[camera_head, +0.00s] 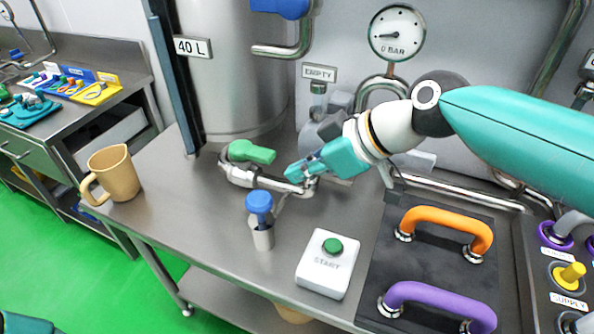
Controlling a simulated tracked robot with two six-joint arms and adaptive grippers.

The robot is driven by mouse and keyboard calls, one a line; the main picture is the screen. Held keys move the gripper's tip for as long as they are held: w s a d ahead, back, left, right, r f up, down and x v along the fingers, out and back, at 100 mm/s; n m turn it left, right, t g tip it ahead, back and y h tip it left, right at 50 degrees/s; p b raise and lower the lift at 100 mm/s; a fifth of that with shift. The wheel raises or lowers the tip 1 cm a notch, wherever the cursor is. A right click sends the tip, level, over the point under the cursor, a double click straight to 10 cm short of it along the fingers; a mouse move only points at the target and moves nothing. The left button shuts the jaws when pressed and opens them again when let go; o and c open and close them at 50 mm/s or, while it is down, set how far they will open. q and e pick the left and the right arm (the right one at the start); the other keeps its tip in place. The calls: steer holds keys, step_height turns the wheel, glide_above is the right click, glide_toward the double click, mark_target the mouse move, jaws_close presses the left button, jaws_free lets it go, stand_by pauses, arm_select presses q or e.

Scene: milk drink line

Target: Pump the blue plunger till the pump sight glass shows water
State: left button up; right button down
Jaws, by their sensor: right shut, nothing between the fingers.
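The blue plunger (260,203) stands upright on a grey pump cylinder (264,239) on the steel bench, its blue head clear above the cylinder. My right gripper (298,176) is shut and empty. In the picture it is above and right of the plunger, apart from it, close to a steel pipe end. A small sight glass (318,88) sits under a sign reading EMPTY (319,72); whether it is the pump's, and what is inside, I cannot tell. Only a teal bit of what looks like my left arm shows in the bottom left corner; its gripper is out of view.
A green-handled valve (251,152) lies behind the plunger, and a white START box (324,264) stands in front of it to the right. A tan mug (116,172) is at left. Orange (446,225) and purple (440,297) handles rise at right. The gauge (396,33) reads BAR.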

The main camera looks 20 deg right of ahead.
stand_by(0.4)
step_height(320, 180, up, 4)
steer(key=shift+f+b, duration=0.25)
steer(key=shift+b, duration=0.95)
glide_above(255, 197)
steer(key=s+d, duration=0.2)
steer(key=f, duration=0.7)
steer(key=shift+w+a+f, duration=0.15)
steer(key=shift+a+f, duration=0.05)
steer(key=shift+a, duration=0.05)
step_height(255, 197, down, 3)
steer(key=shift+d+r, duration=0.1)
steer(key=shift+r, duration=0.1)
steer(key=shift+f, duration=0.6)
steer(key=shift+f, duration=0.1)
